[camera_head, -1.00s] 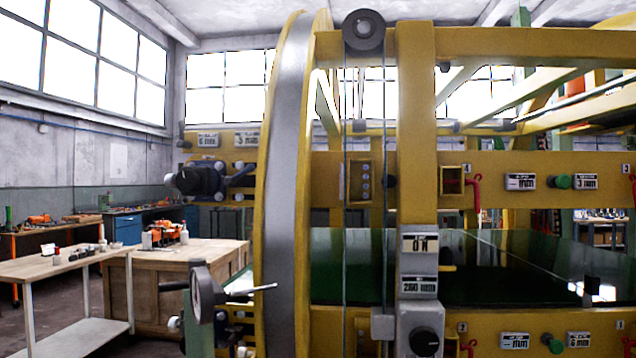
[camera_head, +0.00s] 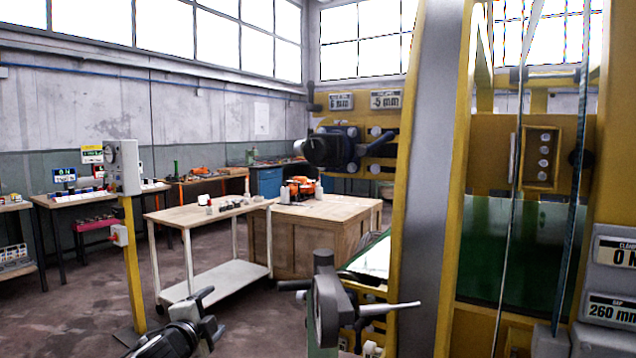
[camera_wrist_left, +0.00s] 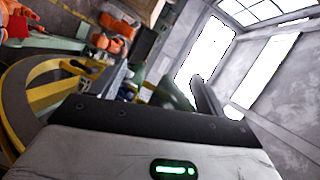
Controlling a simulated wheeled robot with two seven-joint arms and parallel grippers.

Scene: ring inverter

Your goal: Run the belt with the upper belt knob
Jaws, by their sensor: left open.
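The yellow ring machine fills the right of the head view, with its tall grey-faced ring (camera_head: 424,200) and green belt (camera_head: 515,250). A black motor-like round part (camera_head: 332,148) sits on its upper left plate, below readouts of 6 mm and -5 mm. A grey handwheel (camera_head: 325,305) with a light handle stands lower down. I cannot tell which part is the upper belt knob. My left gripper (camera_head: 211,312) is open and empty at the bottom, left of the handwheel and apart from it. The wrist view shows part of the yellow ring (camera_wrist_left: 22,95). My right gripper is not in view.
A grey control box on a yellow post (camera_head: 130,250) stands at left. A wooden-topped cart (camera_head: 205,212) and a wooden crate bench (camera_head: 320,235) stand behind my gripper. A readout panel (camera_head: 610,280) is at the right edge. The floor between post and cart is clear.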

